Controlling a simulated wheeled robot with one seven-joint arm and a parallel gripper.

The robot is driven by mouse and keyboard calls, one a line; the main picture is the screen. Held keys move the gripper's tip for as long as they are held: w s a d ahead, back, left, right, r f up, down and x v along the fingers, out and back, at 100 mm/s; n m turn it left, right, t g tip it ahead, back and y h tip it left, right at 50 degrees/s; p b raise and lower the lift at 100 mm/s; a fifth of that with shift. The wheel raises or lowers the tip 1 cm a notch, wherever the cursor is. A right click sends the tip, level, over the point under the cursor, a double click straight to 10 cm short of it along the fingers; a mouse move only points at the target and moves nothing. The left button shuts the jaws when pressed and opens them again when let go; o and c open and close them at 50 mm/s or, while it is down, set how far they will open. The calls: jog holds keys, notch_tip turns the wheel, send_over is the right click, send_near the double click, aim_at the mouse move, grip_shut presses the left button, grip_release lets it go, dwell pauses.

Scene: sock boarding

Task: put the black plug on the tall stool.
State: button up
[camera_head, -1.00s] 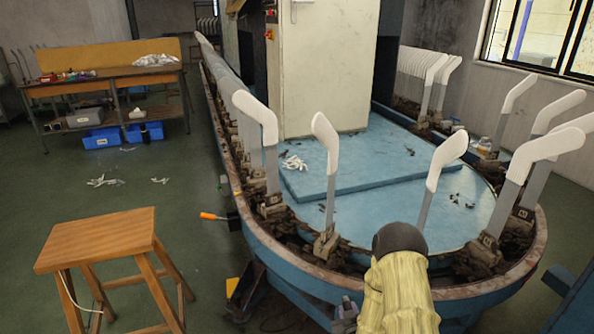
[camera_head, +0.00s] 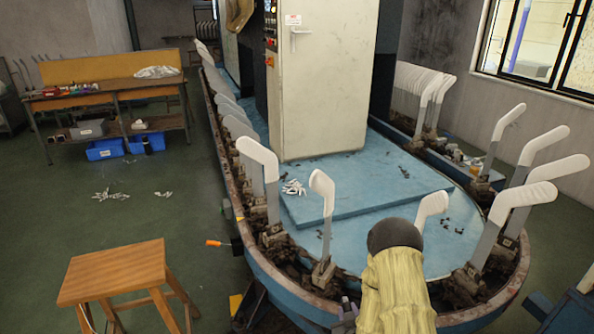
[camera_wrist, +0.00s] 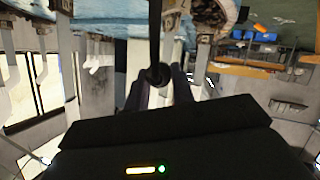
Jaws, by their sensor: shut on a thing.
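The wooden stool (camera_head: 112,272) stands on the green floor at the lower left of the head view. Its square top is bare, and its legs run out of the picture. In the wrist view my gripper (camera_wrist: 161,88) is shut on the black plug (camera_wrist: 158,74), a small dark rounded piece between the fingers. A dark cord or rod runs up from it in that view.
The blue oval machine (camera_head: 262,262), with upright white-topped sock forms (camera_head: 322,190) around its rim, stands right of the stool. An orange-handled tool (camera_head: 214,243) is between them. A workbench (camera_head: 105,95) with blue bins (camera_head: 105,149) stands far left.

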notch_tip(320, 180, up, 7)
jog(key=p, duration=0.5)
jog(key=shift+s+d+r+p, duration=0.2)
jog(key=shift+s+p, duration=0.1)
jog(key=shift+s, duration=0.15)
jog(key=s+f, duration=0.5)
jog(key=f, duration=0.6)
jog(key=shift+s, duration=0.35)
